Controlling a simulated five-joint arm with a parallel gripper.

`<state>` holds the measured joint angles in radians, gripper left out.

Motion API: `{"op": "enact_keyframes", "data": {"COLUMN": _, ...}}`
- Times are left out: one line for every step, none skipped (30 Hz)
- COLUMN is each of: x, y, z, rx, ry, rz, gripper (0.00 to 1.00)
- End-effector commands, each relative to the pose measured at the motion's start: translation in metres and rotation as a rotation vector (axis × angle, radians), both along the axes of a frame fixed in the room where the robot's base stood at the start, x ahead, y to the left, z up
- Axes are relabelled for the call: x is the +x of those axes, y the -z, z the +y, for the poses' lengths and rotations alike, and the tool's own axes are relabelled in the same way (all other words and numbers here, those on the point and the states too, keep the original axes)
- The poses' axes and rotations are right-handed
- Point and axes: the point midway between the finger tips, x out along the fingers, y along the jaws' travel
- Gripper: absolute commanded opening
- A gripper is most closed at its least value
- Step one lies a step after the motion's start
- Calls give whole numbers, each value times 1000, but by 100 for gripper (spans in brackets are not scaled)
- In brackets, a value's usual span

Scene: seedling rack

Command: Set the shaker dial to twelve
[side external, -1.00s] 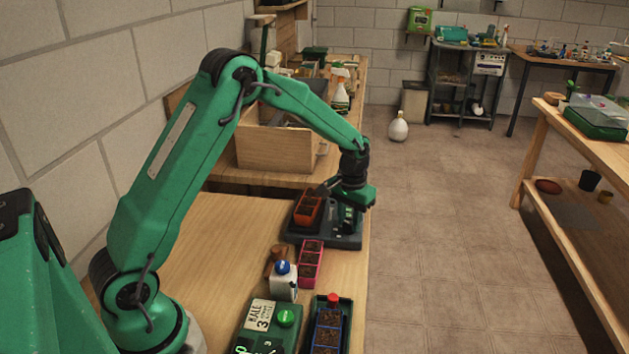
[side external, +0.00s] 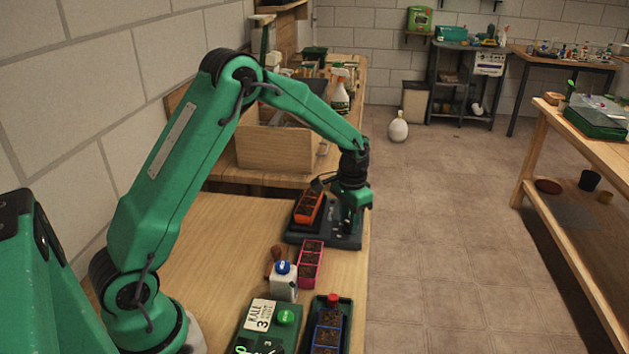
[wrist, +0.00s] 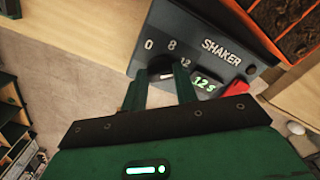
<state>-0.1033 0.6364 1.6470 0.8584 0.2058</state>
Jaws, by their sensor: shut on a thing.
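The shaker (side external: 330,241) is a dark platform at the far end of the wooden bench, with an orange seedling tray (side external: 308,207) on top. In the wrist view its front panel (wrist: 186,28) reads "SHAKER", with the marks 0, 8 and 12. The dark round dial (wrist: 160,64) sits below these marks, between my fingertips. My gripper (wrist: 160,82) is shut on the dial, and it also shows over the shaker's right part in the side view (side external: 351,222). A small green-lit display (wrist: 205,84) beside the dial reads "12 s". The dial's pointer is not clear.
A red part (wrist: 236,88) is beside the display. Nearer on the bench are a pink tray (side external: 311,264), a white bottle with a blue cap (side external: 284,283), a green box (side external: 262,322) and a dark tray (side external: 345,325). Bare bench lies left of the shaker.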

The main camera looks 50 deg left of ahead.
Motion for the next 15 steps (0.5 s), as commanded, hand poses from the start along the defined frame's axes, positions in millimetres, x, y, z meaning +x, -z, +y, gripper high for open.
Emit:
{"op": "enact_keyframes", "data": {"x": 0, "y": -1, "z": 0, "rx": 0, "ry": 2, "rz": 0, "gripper": 6}}
{"op": "enact_keyframes", "data": {"x": 0, "y": -1, "z": 0, "rx": 0, "ry": 2, "rz": 0, "gripper": 35}}
{"op": "enact_keyframes", "data": {"x": 0, "y": -1, "z": 0, "rx": 0, "ry": 2, "rz": 0, "gripper": 43}}
{"op": "enact_keyframes", "data": {"x": 0, "y": -1, "z": 0, "rx": 0, "ry": 1, "rz": 0, "gripper": 49}}
{"op": "enact_keyframes", "data": {"x": 0, "y": -1, "z": 0, "rx": 0, "ry": 1, "rz": 0, "gripper": 51}}
{"op": "enact_keyframes", "data": {"x": 0, "y": -1, "z": 0, "rx": 0, "ry": 1, "rz": 0, "gripper": 51}}
{"op": "enact_keyframes", "data": {"x": 0, "y": -1, "z": 0, "rx": 0, "ry": 1, "rz": 0, "gripper": 51}}
{"op": "enact_keyframes", "data": {"x": 0, "y": -1, "z": 0, "rx": 0, "ry": 1, "rz": 0, "gripper": 51}}
{"op": "enact_keyframes", "data": {"x": 0, "y": -1, "z": 0, "rx": 0, "ry": 1, "rz": 0, "gripper": 51}}
{"op": "enact_keyframes", "data": {"x": 0, "y": 0, "z": 0, "rx": 0, "ry": 1, "rz": 0, "gripper": 51}}
{"op": "enact_keyframes", "data": {"x": 0, "y": 0, "z": 0, "rx": 0, "ry": 0, "rz": 0, "gripper": 51}}
{"op": "enact_keyframes", "data": {"x": 0, "y": 0, "z": 0, "rx": 0, "ry": 0, "rz": 0, "gripper": 51}}
{"op": "enact_keyframes", "data": {"x": 0, "y": -1, "z": 0, "rx": 0, "ry": 0, "rz": 0, "gripper": 51}}
{"op": "enact_keyframes", "data": {"x": 0, "y": -1, "z": 0, "rx": 0, "ry": 0, "rz": 0, "gripper": 51}}
{"op": "enact_keyframes", "data": {"x": 0, "y": -2, "z": 0, "rx": 0, "ry": 0, "rz": -1, "gripper": 51}}
